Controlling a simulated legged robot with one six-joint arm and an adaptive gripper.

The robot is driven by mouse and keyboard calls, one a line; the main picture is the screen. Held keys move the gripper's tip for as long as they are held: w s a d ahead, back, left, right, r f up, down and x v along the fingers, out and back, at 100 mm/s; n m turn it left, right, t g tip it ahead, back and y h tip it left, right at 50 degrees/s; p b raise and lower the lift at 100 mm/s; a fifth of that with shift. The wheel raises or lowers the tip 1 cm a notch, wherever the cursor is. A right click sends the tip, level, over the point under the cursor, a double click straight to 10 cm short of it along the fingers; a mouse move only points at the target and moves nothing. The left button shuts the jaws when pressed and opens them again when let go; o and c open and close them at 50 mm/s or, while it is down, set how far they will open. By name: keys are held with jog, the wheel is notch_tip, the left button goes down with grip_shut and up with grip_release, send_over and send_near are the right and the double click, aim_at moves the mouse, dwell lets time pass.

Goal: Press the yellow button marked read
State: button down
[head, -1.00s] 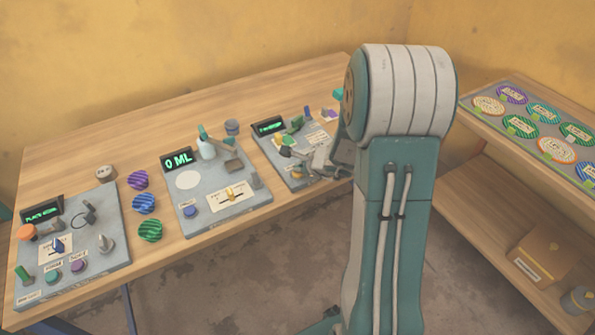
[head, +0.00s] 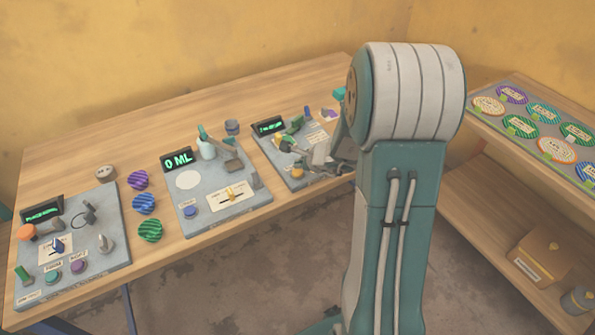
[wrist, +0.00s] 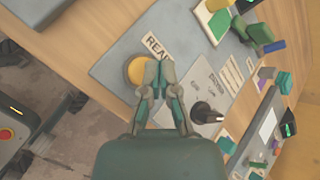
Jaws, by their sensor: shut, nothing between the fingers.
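The yellow button (wrist: 138,71) is round and sits on a grey panel beside a label reading "READ" (wrist: 157,46), in the wrist view. My gripper (wrist: 161,64) is shut and empty. Its fingertips are at the right edge of the button and overlap it slightly in the picture. I cannot tell whether they touch it. In the head view the gripper (head: 316,168) is over the front of the far-right grey panel (head: 272,151), and the button is small and hard to make out beside it.
A black knob (wrist: 206,112) stands on the same panel, right of the fingers. A green and blue part (wrist: 258,36) stands farther up. A shelf (head: 500,190) stands at right.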

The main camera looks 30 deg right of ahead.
aim_at(299, 172)
jog(key=shift+r, duration=2.5)
jog(key=s+a+r+n+g+y, duration=0.1)
jog(key=s+a+r+n, duration=0.5)
jog(key=a+n, duration=0.1)
jog(key=s+a+r+n+g+y, duration=0.1)
jog(key=s+a+r+n+g, duration=0.1)
jog(key=s+a+r+n, duration=0.45)
jog(key=s+a+r+n+h, duration=0.1)
jog(key=s+n+h, duration=0.3)
jog(key=s+n, duration=0.6)
jog(key=s+r, duration=0.1)
jog(key=s, duration=0.1)
jog(key=shift+s+a+n, duration=0.15)
jog(key=shift+s+n, duration=0.15)
jog(key=shift+n, duration=0.05)
